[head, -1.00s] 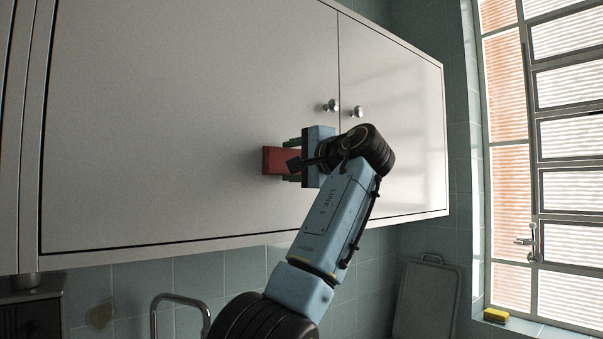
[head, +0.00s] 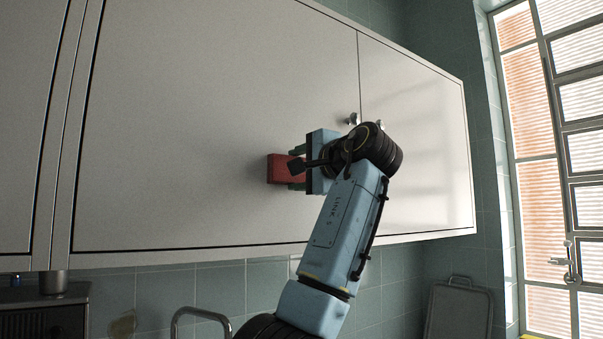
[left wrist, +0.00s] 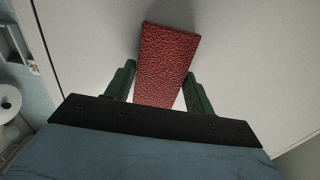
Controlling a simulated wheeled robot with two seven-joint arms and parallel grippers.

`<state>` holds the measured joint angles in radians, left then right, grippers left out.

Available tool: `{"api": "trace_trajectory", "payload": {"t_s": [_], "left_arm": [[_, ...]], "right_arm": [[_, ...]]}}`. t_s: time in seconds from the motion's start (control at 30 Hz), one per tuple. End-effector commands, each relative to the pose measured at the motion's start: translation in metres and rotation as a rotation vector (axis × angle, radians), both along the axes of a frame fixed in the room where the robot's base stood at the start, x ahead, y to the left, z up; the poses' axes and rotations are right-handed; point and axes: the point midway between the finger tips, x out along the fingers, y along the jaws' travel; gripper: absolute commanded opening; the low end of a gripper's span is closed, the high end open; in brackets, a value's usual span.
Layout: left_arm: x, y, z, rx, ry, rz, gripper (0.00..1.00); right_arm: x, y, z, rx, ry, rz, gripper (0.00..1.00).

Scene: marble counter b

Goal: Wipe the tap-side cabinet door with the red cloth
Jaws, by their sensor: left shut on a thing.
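The red cloth (head: 278,169) looks like a stiff, folded, textured block. It is at the face of the large white cabinet door (head: 200,110), right of the door's middle and below its knob (head: 351,119). My left gripper (head: 297,168) is shut on the cloth, reaching from the right. The left wrist view shows the cloth (left wrist: 166,60) between two green fingers (left wrist: 160,88), with the pale door (left wrist: 90,40) beyond. I cannot tell whether the cloth touches the door. The tap (head: 200,313) curves up below this door, partly cut off. My right gripper is not in view.
A narrower white door (head: 420,150) with its own knob adjoins on the right. A barred window (head: 545,180) is at the far right. A board (head: 458,310) leans on the tiles below. A dark appliance (head: 45,310) stands lower left.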

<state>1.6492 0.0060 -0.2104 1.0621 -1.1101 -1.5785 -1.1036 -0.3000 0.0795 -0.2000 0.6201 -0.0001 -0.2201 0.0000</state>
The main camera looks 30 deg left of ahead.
Motion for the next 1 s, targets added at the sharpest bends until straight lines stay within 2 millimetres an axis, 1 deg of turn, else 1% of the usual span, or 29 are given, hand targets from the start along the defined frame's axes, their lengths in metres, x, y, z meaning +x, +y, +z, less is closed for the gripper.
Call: {"api": "trace_trajectory", "payload": {"t_s": [0.07,0.17,0.5,0.7,1.0], "left_arm": [[0.0,-0.001,0.001,0.001,-0.001,0.0,0.36],[-0.002,-0.007,0.0,0.001,-0.002,-0.002,0.36],[-0.015,-0.04,0.0,0.002,-0.002,-0.003,0.36],[-0.022,-0.054,0.0,0.001,-0.002,-0.002,0.36],[-0.023,-0.056,0.0,0.001,-0.002,-0.001,0.36]], "right_arm": [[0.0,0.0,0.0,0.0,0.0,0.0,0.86],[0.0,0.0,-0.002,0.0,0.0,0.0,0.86],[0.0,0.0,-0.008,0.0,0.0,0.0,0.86],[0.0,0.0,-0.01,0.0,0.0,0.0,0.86],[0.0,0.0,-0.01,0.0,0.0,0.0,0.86]]}}
